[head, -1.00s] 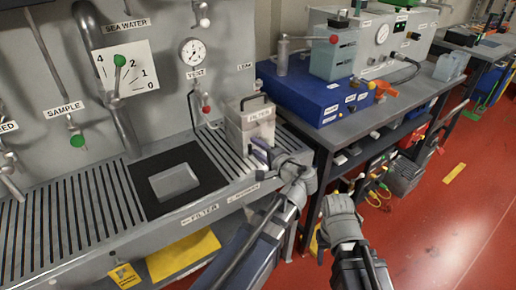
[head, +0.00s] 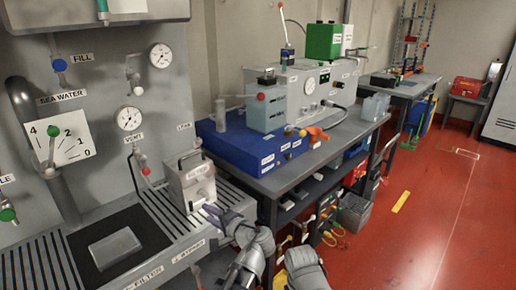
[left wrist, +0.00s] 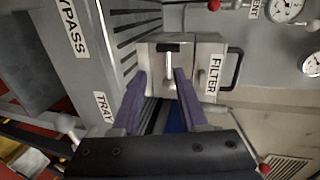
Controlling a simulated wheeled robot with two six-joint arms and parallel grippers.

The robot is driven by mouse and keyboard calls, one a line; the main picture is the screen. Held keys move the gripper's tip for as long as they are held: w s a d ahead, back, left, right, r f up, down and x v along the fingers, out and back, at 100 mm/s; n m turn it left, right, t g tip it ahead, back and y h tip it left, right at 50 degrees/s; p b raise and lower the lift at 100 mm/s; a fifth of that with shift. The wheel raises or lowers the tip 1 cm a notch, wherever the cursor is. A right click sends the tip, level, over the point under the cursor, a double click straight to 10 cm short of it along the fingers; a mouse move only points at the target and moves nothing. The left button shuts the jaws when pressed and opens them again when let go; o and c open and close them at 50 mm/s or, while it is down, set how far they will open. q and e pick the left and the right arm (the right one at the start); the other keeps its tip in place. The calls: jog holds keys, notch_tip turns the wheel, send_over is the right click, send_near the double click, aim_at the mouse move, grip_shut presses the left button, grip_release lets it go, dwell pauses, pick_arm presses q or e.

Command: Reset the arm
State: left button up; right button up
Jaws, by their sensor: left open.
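My left gripper (head: 222,216) has purple fingers and is open beside the front of the grey filter box (head: 190,182). In the left wrist view, the two purple fingers of the left gripper (left wrist: 162,92) stand apart with nothing held between them. The filter box (left wrist: 203,55), with its black handle and FILTER label, lies just beyond the fingertips. I cannot tell whether they touch it. A grey part of my other arm shows at the bottom of the head view, but its fingers are not seen.
The filter box stands on a slatted grey tray (head: 160,205) below a panel with gauges and valves. To the right is a bench (head: 325,150) with a blue box (head: 240,145) and grey apparatus. Red floor (head: 420,200) is open at right.

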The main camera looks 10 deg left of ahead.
pick_arm(q)
jog(key=s+d+f+n+g+h, duration=0.3)
jog(key=s+d+f+g+h, duration=0.3)
jog(key=s+f, duration=0.45)
jog(key=s+d+f+g+h, duration=0.5)
jog(key=s+d, duration=0.3)
jog(key=d, duration=0.3)
notch_tip(320, 180, up, 12)
jog(key=t+p, duration=0.1)
jog(key=p, duration=1.2)
jog(key=shift+w+f+t, duration=0.15)
jog(key=shift+w+t, duration=0.15)
jog(key=shift+w, duration=0.05)
jog(key=shift+o, duration=0.2)
jog(key=shift+w, duration=0.1)
